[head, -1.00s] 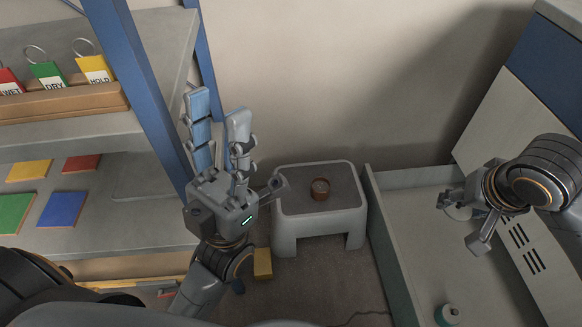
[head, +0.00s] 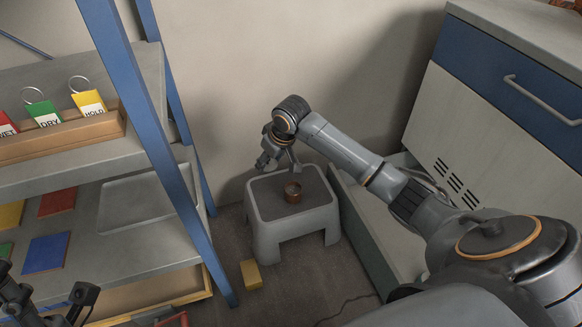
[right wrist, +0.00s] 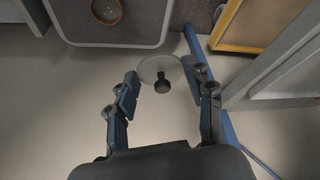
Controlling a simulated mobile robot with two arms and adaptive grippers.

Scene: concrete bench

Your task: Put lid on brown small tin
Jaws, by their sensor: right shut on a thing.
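The brown small tin (head: 293,193) stands upright on the grey stool (head: 262,213); its top looks open. It also shows at the top edge of the right wrist view (right wrist: 106,11), partly cut off. My right gripper (head: 279,161) is above the stool's back part, behind the tin and a little to its left. In the right wrist view the gripper (right wrist: 166,78) is shut on the lid (right wrist: 157,66), a pale disc with a black knob. The lid is apart from the tin and cannot be made out in the head view. My left gripper (head: 68,302) shows only partly at the lower left.
A blue-framed shelf (head: 140,135) with tags and coloured cards stands left of the stool. A yellow block (head: 251,274) lies on the floor before the stool.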

